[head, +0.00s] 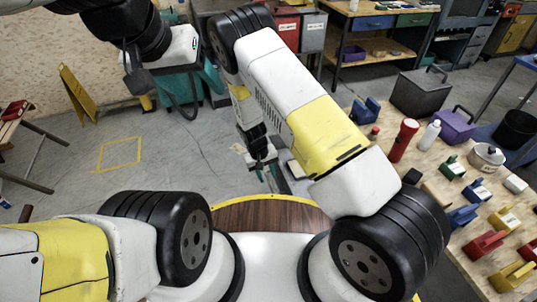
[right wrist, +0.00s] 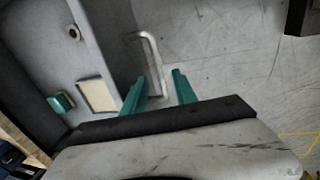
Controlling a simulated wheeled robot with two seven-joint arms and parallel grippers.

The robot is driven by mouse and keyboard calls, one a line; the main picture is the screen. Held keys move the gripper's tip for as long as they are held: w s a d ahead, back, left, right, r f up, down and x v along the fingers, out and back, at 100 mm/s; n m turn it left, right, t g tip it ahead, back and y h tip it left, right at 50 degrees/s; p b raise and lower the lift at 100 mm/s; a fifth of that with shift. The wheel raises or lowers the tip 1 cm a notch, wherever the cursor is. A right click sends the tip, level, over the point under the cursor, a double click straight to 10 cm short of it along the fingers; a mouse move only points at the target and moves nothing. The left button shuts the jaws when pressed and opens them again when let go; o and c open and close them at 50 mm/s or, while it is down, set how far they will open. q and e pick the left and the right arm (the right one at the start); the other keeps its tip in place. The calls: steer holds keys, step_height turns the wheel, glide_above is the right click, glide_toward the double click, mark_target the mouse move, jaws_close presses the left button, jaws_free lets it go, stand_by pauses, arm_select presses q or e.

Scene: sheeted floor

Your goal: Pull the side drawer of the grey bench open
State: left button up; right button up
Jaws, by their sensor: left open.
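In the right wrist view a grey bench (right wrist: 35,55) fills the left side. A pale bar handle (right wrist: 150,55) stands out from its dark grey side face (right wrist: 112,45). The handle's near end lies between the two teal fingers of my right gripper (right wrist: 158,95), which are apart; I cannot tell whether they touch it. No drawer gap can be made out. In the head view my right gripper (head: 268,175) points down beside the bench, mostly hidden by my right arm. My left gripper (head: 178,52) is raised at the upper left, away from the bench, its fingers hard to make out.
A wooden-topped table (head: 438,232) with several coloured blocks, a red flask (head: 403,139) and a white bottle (head: 429,134) stands at the right. A yellow floor sign (head: 78,95) and a yellow-taped square (head: 120,153) are at the left. The floor between is clear.

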steer(key=shift+s+a+r, duration=0.1)
steer(key=shift+a+r, duration=0.05)
steer(key=shift+r, duration=0.7)
steer(key=shift+s+a+r, duration=0.1)
steer(key=shift+a+r, duration=0.1)
steer(key=shift+r, duration=0.65)
steer(key=shift+a+r, duration=0.15)
steer(key=shift+r, duration=0.7)
steer(key=s+d+r+m+t+y, duration=0.15)
steer(key=d+r, duration=0.25)
steer(key=r, duration=1)
steer(key=d+r+m+y, duration=0.1)
steer(key=d+r+y, duration=0.15)
steer(key=r, duration=1.25)
steer(key=s+d+r+t, duration=0.2)
steer(key=s+d+r, duration=0.3)
steer(key=s+r, duration=0.3)
steer(key=s+d+r+t, duration=0.2)
steer(key=s+d+r, duration=0.3)
steer(key=s, duration=0.5)
step_height(320, 180, up, 3)
steer(key=shift+s+d+f+m, duration=0.15)
steer(key=shift+d+m, duration=0.25)
steer(key=shift+m, duration=0.05)
